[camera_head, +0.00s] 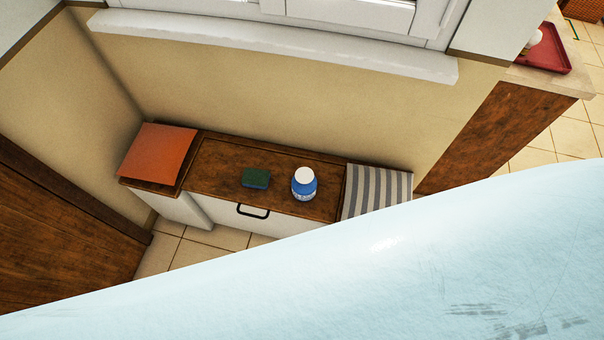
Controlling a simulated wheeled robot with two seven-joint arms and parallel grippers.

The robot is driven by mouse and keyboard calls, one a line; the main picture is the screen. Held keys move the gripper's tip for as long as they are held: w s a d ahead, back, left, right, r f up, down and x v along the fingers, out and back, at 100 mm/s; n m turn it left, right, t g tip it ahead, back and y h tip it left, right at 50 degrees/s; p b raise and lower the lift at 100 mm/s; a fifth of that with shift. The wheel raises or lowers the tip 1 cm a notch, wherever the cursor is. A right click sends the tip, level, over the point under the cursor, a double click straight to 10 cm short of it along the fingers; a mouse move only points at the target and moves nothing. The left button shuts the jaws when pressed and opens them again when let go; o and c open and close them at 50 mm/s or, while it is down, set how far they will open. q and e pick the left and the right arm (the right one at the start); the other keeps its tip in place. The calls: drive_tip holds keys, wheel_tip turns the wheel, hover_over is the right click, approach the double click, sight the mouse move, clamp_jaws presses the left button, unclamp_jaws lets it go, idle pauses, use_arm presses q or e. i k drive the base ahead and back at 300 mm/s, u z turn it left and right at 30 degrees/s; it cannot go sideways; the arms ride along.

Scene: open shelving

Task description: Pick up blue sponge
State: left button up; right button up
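A small sponge (256,178) lies flat on the wooden top of a low cabinet (215,165). Its top looks dark green and its front side blue. A blue bottle with a white cap (304,184) stands upright just to its right, with a small gap between them. Neither of my grippers shows in the head view, and nothing touches the sponge.
An orange cushion (157,152) lies at the cabinet's left end and a striped grey and white cloth (375,190) at its right end. A large pale blue surface (400,280) fills the foreground. A red tray (545,50) sits on a counter at upper right.

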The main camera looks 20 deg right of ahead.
sight(258, 179)
drive_tip(key=u, duration=1.5)
drive_tip(key=i, duration=1.05)
drive_tip(key=z, duration=3.05)
